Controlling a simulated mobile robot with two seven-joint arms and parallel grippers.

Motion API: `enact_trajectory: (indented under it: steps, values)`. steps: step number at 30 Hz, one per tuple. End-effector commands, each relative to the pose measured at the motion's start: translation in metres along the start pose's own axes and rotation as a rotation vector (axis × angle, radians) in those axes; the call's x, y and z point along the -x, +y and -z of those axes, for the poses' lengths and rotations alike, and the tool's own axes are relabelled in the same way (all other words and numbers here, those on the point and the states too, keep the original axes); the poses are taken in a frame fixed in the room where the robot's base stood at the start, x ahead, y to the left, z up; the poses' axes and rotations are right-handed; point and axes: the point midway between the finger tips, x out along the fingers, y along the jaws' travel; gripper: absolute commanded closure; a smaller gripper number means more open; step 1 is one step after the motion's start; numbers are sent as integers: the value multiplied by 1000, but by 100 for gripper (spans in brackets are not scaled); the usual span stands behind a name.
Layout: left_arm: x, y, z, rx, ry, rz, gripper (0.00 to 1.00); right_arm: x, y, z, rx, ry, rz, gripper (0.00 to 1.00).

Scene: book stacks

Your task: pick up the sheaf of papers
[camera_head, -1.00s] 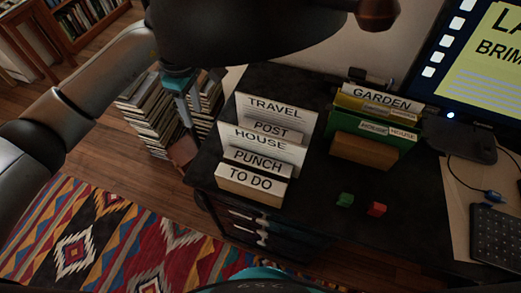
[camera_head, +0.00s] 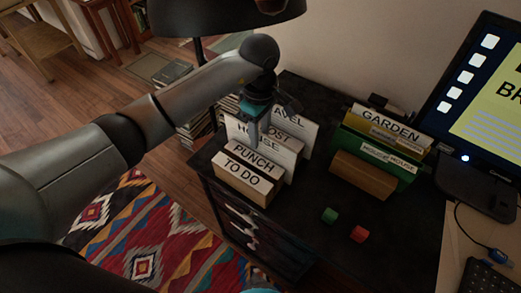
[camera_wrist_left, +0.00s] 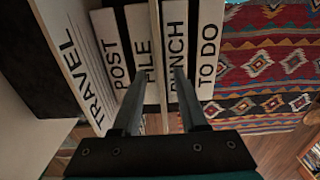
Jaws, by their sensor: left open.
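A row of upright labelled holders stands on the dark desk: TRAVEL (camera_head: 297,130), POST, a label that reads HOUSE in the head view, PUNCH (camera_head: 255,160) and TO DO (camera_head: 243,182). No sheaf of papers shows clearly as a separate thing; a pale narrow upright edge (camera_wrist_left: 164,50) stands between FILE (camera_wrist_left: 144,45) and PUNCH in the left wrist view. My left gripper (camera_head: 258,128) is over the row, fingers pointing down. In the left wrist view its open fingers (camera_wrist_left: 162,78) straddle this edge, near FILE and PUNCH; contact cannot be told.
A second holder row with a GARDEN label (camera_head: 390,127) stands to the right. A green cube (camera_head: 329,215) and a red cube (camera_head: 359,234) lie on bare desk in front. A monitor (camera_head: 480,100) is at the right, a dark lamp shade (camera_head: 225,15) overhead.

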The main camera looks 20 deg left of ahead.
Motion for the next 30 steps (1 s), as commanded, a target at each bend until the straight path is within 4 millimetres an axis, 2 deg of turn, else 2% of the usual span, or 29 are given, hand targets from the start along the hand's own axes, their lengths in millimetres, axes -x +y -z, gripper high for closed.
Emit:
enact_trajectory:
  steps: [3,9,27,30]
  values:
    - [-21,-3,4,2,-3,5,57,-2,0,1,1,1,1,0]
    - [-40,-2,4,-1,-1,2,57,-5,2,0,3,2,-3,0]
    - [-44,-2,5,-1,2,1,57,-8,8,0,6,2,-10,0]
    - [-44,-2,5,0,1,1,68,-7,8,0,5,2,-10,0]
